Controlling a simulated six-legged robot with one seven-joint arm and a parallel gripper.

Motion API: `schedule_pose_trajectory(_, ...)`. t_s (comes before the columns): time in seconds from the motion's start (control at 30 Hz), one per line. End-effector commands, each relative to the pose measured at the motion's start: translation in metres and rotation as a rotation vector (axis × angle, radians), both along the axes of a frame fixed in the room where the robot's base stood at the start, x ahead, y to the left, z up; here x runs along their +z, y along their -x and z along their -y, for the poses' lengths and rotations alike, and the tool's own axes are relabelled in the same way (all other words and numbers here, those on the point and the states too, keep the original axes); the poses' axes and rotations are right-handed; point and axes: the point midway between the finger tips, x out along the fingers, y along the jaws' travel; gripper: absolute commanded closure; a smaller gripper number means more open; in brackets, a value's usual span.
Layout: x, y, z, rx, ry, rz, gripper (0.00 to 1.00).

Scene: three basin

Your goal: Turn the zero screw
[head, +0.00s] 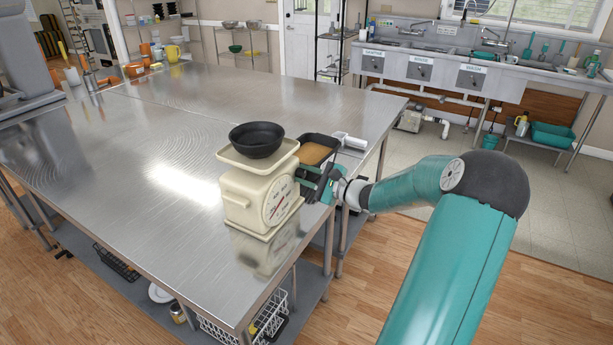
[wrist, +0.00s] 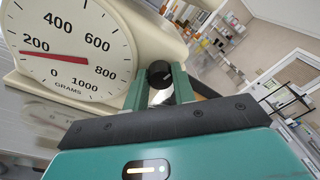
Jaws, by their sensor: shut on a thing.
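A cream kitchen scale (head: 243,199) stands on the steel table, with a black bowl (head: 257,138) on its top plate. Its dial (wrist: 62,50) fills the left of the wrist view. The red needle (wrist: 55,55) points between 0 and 200, close to 200. The zero screw (wrist: 160,73), a small round black knob, is at the side of the scale. My gripper (wrist: 160,84) has its two teal fingers on either side of the knob and is shut on it. In the head view my gripper (head: 319,187) is at the scale's right side, and the knob is hidden.
A dark tray with brown contents (head: 313,153) sits behind my gripper, with a white roll-like item (head: 350,141) nearby. The steel table (head: 130,160) is clear left of the scale. Its right edge is close to my arm. Sinks (head: 435,65) line the far wall.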

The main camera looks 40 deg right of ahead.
Motion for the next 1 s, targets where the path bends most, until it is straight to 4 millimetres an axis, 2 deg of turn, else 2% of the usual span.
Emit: schedule_pose_trajectory(1.0, 0.0018, -0.0005, 0.0023, -0.001, -0.856, -0.306, 0.97)
